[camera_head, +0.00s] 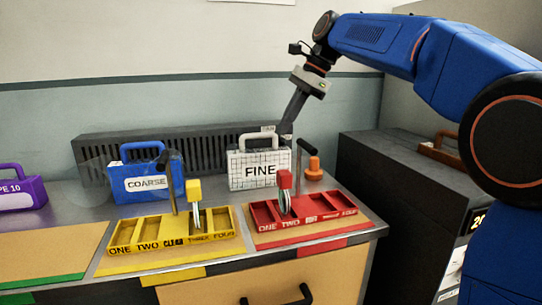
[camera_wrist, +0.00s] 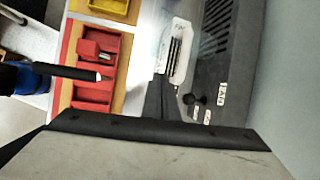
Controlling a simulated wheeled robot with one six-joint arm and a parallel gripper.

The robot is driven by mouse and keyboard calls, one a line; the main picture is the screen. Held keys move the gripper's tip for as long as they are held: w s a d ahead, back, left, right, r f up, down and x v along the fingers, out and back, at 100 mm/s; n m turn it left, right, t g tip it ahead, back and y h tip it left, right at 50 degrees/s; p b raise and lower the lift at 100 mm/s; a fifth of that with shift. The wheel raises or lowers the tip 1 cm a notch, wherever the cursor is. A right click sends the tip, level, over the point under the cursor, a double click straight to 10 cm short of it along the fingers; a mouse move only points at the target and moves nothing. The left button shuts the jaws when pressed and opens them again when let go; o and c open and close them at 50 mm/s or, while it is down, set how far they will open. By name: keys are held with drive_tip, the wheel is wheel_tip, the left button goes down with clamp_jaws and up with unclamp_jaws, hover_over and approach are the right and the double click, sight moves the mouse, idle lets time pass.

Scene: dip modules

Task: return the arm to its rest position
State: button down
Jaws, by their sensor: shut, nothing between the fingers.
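My blue arm (camera_head: 380,45) reaches in from the right in the head view, raised over the back of the bench. My gripper (camera_head: 286,128) hangs down from its wrist, slightly tilted, with its fingers shut and empty. Its tip overlaps the upper right of the white case marked FINE (camera_head: 258,170) in the picture; I cannot tell whether they touch. In the wrist view, the red tray (camera_wrist: 97,75) and a black handle (camera_wrist: 65,71) lie left of the picture's centre.
A yellow tray (camera_head: 170,247) and red tray (camera_head: 300,222) stand at the bench front. A blue COARSE case (camera_head: 148,184), an orange knob (camera_head: 314,168) and a dark slotted panel (camera_head: 205,148) are behind. A dark cabinet (camera_head: 400,185) stands right, below my arm.

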drive_tip(key=s+d+f+n+t+h, duration=0.1)
drive_tip(key=s+d+f+n, duration=0.3)
drive_tip(key=s+d+f, duration=0.4)
drive_tip(key=s+d+f+n+t+h, duration=0.2)
drive_tip(key=s+d+f+n, duration=0.3)
drive_tip(key=s+d+f, duration=0.3)
drive_tip(key=s+d+f+n+t+h, duration=0.1)
drive_tip(key=s+d+f+n, duration=0.3)
drive_tip(key=s+d+f, duration=0.4)
drive_tip(key=s+f+h, duration=0.1)
drive_tip(key=s+f, duration=0.5)
drive_tip(key=s, duration=0.5)
drive_tip(key=shift+d+f+n, duration=0.35)
drive_tip(key=shift+f+n, duration=0.05)
